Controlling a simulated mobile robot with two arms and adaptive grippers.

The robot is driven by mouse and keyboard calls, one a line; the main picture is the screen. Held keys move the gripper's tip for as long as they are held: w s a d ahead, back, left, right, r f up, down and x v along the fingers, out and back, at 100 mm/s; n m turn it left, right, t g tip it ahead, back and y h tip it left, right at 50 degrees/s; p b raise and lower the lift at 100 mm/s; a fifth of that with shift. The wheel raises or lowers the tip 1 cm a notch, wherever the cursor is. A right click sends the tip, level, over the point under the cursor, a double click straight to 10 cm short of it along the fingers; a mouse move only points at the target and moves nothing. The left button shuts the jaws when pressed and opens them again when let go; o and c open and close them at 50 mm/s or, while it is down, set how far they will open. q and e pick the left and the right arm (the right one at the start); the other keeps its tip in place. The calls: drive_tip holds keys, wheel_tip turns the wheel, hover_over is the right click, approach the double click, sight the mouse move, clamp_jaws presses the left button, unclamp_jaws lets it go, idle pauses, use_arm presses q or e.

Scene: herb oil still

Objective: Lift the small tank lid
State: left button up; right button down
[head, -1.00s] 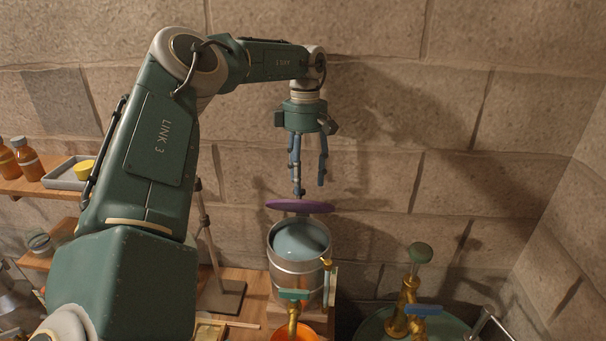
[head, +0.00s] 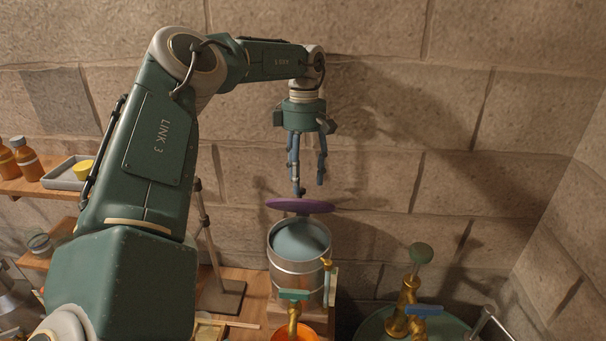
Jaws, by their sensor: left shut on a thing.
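The purple tank lid (head: 300,206) hangs above the back rim of the small metal tank (head: 296,268), apart from it. The tank is open at the top and shows a blue-grey surface inside. My left gripper (head: 308,184) points down above the lid and is shut on it. The lid's knob shows only as a small dark bit at the fingertips. My right gripper is not in view.
A brass tap with a green handle (head: 294,295) stands in front of the tank, over an orange container (head: 299,333). A green vessel with brass valves (head: 410,309) stands to the right. Bottles and a tray (head: 66,173) are on the left shelf.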

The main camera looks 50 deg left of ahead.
use_arm(q)
wheel_tip(320, 180, up, 12)
drive_tip(key=w+a, duration=0.1)
drive_tip(key=shift+w, duration=0.15)
idle(0.4)
drive_tip(key=shift+f, duration=0.1)
idle(0.3)
